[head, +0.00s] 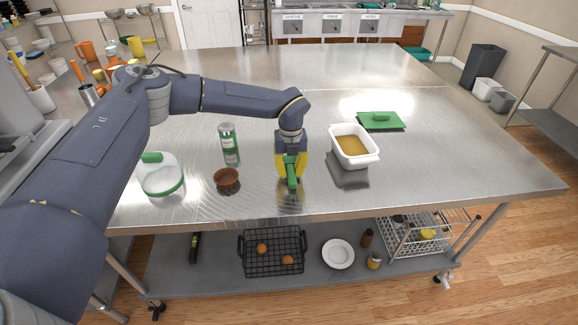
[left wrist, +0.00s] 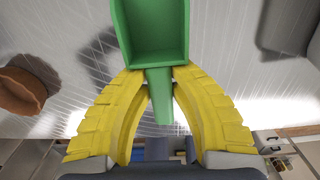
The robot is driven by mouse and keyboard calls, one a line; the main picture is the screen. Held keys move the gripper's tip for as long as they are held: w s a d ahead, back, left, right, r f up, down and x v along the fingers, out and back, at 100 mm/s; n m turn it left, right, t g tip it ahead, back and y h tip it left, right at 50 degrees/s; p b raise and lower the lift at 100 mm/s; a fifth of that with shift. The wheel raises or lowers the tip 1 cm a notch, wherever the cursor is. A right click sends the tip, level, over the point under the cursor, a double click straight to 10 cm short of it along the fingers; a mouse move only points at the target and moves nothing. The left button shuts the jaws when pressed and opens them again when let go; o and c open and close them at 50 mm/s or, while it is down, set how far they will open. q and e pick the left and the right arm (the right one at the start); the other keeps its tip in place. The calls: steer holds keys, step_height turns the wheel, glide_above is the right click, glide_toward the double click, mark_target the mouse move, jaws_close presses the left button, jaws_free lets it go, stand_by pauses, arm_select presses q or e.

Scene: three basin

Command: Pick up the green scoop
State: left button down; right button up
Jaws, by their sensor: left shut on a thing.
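The green scoop (head: 292,172) is in my left gripper (head: 290,166), near the front middle of the steel table. In the left wrist view the scoop's open bowl (left wrist: 155,32) is beyond the yellow fingertips. Its handle (left wrist: 159,98) lies between the two fingers (left wrist: 158,78), which are shut on it. The scoop seems to be a little above the table, with a dark reflection below it in the head view. My right gripper is not in view.
A brown bowl (head: 227,179), a green-labelled canister (head: 230,150) and a white container with green trim (head: 163,184) stand to the left. A white tub with brown contents (head: 367,160) stands to the right, with a green lid (head: 381,125) behind it. The table's right side is clear.

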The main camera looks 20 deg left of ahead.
mark_target(290, 169)
arm_select(q)
step_height(290, 169, up, 20)
stand_by(0.8)
steer(key=c, duration=1.8)
jaws_free()
jaws_close()
